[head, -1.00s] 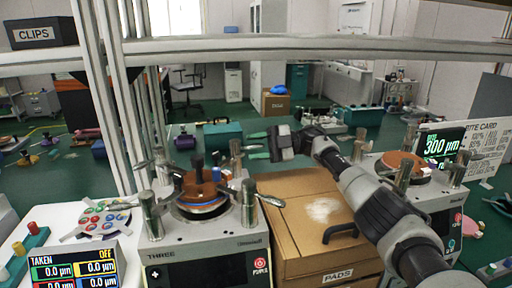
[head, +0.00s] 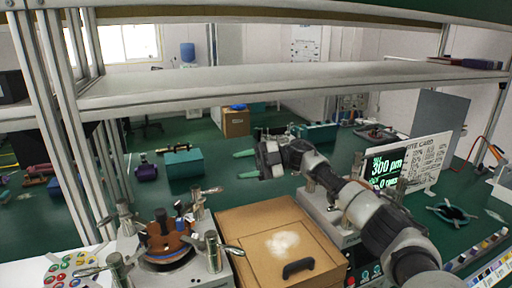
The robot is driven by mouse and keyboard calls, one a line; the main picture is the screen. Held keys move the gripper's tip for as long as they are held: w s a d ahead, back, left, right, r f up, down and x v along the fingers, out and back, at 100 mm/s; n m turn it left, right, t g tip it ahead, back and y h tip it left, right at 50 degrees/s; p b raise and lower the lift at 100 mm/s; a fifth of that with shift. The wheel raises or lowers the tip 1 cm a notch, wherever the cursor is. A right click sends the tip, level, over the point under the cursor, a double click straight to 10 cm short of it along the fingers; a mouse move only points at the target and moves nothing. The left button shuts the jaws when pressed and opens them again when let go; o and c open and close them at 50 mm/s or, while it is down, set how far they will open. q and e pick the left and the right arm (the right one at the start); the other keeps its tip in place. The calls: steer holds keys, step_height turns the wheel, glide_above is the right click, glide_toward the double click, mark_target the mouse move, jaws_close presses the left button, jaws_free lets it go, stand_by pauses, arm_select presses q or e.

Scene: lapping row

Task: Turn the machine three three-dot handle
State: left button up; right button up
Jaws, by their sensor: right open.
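The lapping machine labelled THREE in the earlier view stands at the lower left (head: 200,273), cut off by the bottom edge. It carries a copper-brown round plate (head: 166,250) with dark upright pegs. Steel posts with lever handles stand around it, one lever at its back right (head: 209,191) and one at its front right (head: 232,249). Dots on the handles are too small to make out. My right gripper (head: 245,164) is open and empty, its green-tipped fingers pointing left, above and behind the machine in the picture. My left gripper is not in view.
A brown wooden box (head: 255,222) with a black handle stands right of machine three. Another machine (head: 322,212) is partly hidden behind my right arm. A display reading 300 µm (head: 386,167) and a rate card (head: 425,158) stand at right. A shelf rail (head: 270,84) crosses above.

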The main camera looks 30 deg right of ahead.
steer(key=shift+s+d+r+p, duration=0.25)
steer(key=shift+s+d+r, duration=0.2)
steer(key=shift+s, duration=0.2)
steer(key=shift+s+d+r+p, duration=0.2)
steer(key=shift+s+d+r, duration=0.2)
steer(key=shift+s, duration=0.2)
steer(key=shift+f, duration=0.1)
